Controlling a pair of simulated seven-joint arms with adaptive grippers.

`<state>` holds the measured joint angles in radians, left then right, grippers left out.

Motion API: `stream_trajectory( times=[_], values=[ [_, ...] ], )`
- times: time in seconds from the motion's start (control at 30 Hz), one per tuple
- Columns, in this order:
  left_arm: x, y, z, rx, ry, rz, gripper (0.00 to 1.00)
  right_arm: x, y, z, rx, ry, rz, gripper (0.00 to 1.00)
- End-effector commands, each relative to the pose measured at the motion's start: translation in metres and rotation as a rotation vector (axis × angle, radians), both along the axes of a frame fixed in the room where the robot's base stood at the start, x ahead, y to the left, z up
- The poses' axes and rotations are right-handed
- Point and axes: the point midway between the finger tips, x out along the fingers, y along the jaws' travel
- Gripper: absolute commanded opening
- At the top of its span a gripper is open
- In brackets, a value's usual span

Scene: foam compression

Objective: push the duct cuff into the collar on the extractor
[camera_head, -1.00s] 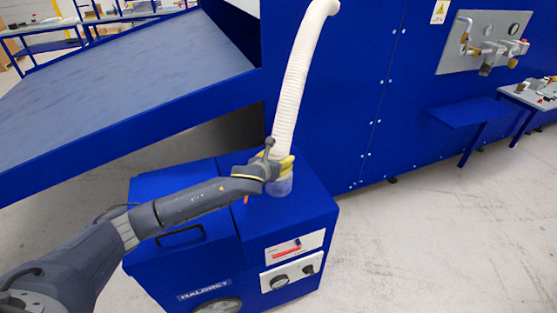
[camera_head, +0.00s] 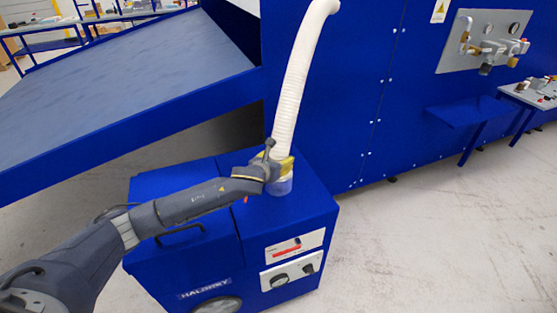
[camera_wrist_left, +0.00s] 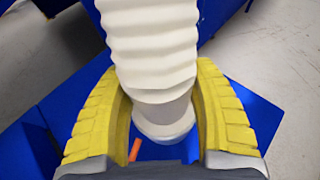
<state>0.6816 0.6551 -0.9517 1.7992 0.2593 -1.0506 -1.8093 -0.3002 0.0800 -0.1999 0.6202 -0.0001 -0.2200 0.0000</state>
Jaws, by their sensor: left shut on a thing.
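The white ribbed duct (camera_head: 291,95) comes down from the upper part of the head view to the top of the blue extractor (camera_head: 240,220). My left gripper (camera_head: 284,166) is shut around the duct's lower end, its yellow fingers on both sides. The left wrist view shows the same yellow fingers (camera_wrist_left: 160,118) around the smooth white cuff (camera_wrist_left: 164,118) below the ribs. The pale, clear collar (camera_head: 279,187) stands on the extractor's top, directly under the gripper. The fingers partly hide where cuff and collar meet, so I cannot tell how deep the cuff sits. My right gripper is not in view.
A blue sloping table or chute (camera_head: 130,75) lies to the left. A tall blue machine wall (camera_head: 350,90) stands behind the extractor. A small orange piece (camera_wrist_left: 135,150) shows beside the cuff. The floor (camera_head: 440,250) at right is clear.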

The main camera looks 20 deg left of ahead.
Motion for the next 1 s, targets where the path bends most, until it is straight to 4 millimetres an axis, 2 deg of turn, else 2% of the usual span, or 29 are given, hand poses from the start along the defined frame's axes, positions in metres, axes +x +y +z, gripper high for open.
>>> stream_trajectory(
  times=[0.07,0.1,0.3,0.67,0.77,1.0],
  values=[
    [0.0,0.001,0.0,0.001,0.001,0.001,0.23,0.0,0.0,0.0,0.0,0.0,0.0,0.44],
    [0.0,0.001,0.0,0.001,0.001,0.001,0.63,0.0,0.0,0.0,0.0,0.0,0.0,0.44],
    [0.0,0.0,0.0,0.0,0.0,0.001,0.85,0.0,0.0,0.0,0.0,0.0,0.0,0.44],
    [-0.005,0.001,0.002,0.001,0.001,0.0,0.85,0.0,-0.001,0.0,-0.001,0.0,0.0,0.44],
    [-0.014,0.002,0.006,0.001,0.0,-0.001,0.85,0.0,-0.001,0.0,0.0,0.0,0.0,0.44],
    [-0.05,0.007,0.021,0.001,0.0,0.0,0.85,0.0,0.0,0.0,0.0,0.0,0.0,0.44]
  ],
)
